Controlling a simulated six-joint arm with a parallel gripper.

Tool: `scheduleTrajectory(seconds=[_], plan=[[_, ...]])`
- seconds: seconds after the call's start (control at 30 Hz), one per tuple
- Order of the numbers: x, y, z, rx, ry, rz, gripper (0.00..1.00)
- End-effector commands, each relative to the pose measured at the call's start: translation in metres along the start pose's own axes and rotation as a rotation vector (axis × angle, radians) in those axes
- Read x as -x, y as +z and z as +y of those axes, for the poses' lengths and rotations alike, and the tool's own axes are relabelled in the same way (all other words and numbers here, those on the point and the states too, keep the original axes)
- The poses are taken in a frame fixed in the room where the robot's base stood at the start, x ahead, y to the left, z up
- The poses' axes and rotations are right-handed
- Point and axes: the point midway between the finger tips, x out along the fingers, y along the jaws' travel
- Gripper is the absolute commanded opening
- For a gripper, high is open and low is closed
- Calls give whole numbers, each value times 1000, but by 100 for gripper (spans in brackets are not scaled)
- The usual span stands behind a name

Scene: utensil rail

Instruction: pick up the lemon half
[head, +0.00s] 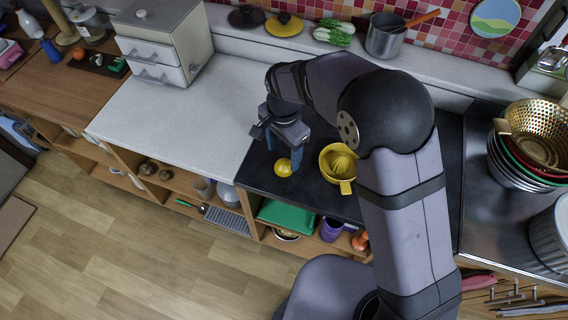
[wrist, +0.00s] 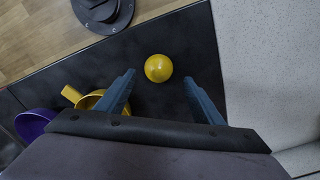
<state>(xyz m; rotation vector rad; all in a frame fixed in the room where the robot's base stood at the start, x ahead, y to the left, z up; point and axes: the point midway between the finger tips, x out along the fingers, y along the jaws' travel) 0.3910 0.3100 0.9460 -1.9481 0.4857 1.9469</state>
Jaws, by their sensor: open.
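The lemon half (head: 283,167) is a small yellow dome on the dark counter section, near its front edge. In the wrist view the lemon half (wrist: 158,68) lies ahead of my fingertips, roughly between their lines and apart from both. My gripper (head: 283,146) is just behind and above it in the head view. In the wrist view my gripper (wrist: 158,76) has its two blue-grey fingers spread wide with nothing between them.
A yellow juicer with a handle (head: 338,163) stands close to the right of the lemon half; it shows partly behind a finger in the wrist view (wrist: 88,101). A pale counter (head: 180,120) lies clear to the left. A steel pot (head: 384,38) stands at the back.

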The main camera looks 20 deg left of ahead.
Motion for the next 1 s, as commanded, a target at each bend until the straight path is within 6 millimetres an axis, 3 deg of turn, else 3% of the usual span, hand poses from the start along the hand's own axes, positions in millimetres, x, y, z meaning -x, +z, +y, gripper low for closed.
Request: scheduleTrajectory(seconds=[0.4, 0.73, 0.9, 1.0], plan=[[-43, 0, 4, 0, 3, -1, 61], [-49, 0, 3, 1, 0, 0, 61], [-49, 0, 3, 1, 0, 0, 20], [-49, 0, 3, 1, 0, 0, 17]])
